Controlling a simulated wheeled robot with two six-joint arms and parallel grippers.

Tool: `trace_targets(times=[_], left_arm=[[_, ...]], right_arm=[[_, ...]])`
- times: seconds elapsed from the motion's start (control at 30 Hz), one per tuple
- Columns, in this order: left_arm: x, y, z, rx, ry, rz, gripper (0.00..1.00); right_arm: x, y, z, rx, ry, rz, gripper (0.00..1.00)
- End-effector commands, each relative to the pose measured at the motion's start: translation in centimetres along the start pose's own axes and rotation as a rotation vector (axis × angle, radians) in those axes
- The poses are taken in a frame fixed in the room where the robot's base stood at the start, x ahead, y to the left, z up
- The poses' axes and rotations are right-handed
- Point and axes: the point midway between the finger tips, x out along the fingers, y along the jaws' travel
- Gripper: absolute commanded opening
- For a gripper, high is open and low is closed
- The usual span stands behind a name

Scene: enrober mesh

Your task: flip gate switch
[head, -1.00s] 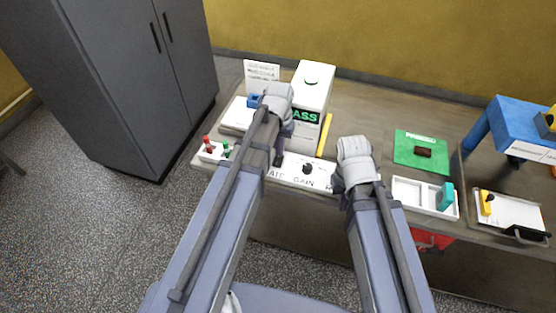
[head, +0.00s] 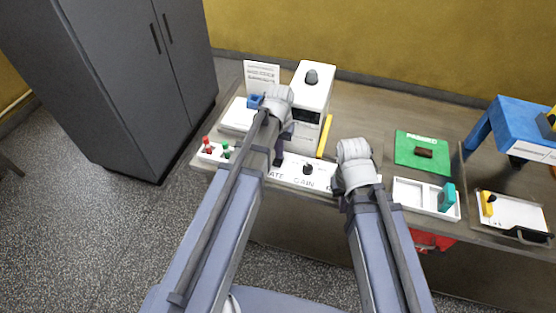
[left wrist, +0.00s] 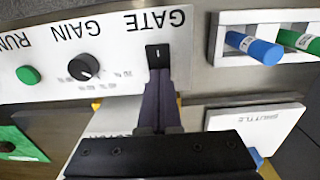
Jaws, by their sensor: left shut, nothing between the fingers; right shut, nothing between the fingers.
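The white control panel (head: 318,178) lies at the table's front edge; the left wrist view shows it upside down, lettered GATE, GAIN and RUN. The small black gate switch (left wrist: 158,52) with a white mark sits below the GATE lettering there. My left gripper (left wrist: 162,80) is shut and empty, its dark fingertips right at the switch; I cannot tell whether they touch. In the head view the left gripper (head: 279,157) points down over the panel's left end and hides the switch.
A black gain knob (left wrist: 83,67) and green run button (left wrist: 28,75) share the panel. Behind stands a white machine (head: 313,85) with a dark display and grey dome. A rack (head: 210,154) with red and green pieces is left; a white tray (head: 408,192) is right.

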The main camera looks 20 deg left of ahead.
Motion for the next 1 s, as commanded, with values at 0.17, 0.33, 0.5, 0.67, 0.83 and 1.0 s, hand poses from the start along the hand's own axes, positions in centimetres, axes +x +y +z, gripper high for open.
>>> trace_targets(times=[0.17, 0.33, 0.5, 0.67, 0.83, 1.0], left_arm=[[-1.5, 0.0, 0.0, 0.0, 0.0, 0.0, 0.0], [-2.8, 0.0, 0.0, 0.0, 0.0, 0.0, 0.0], [-4.1, 0.0, 0.0, 0.0, 0.0, 0.0, 0.0], [-5.3, 0.0, 0.0, 0.0, 0.0, 0.0, 0.0], [-6.6, 0.0, 0.0, 0.0, 0.0, 0.0, 0.0], [-6.9, 0.0, 0.0, 0.0, 0.0, 0.0, 0.0]], right_arm=[[-1.5, 0.1, 0.1, 0.0, 0.0, 0.0, 0.0], [-2.8, 0.3, 0.2, 0.0, 0.0, 0.0, 0.0], [-4.1, 0.4, 0.2, -0.001, 0.0, 0.0, 0.0], [-5.3, 0.5, 0.3, -0.001, 0.0, 0.0, 0.0], [-6.5, 0.6, 0.4, -0.002, 0.0, 0.0, 0.0], [-6.9, 0.7, 0.4, -0.002, 0.0, 0.0, 0.0]])
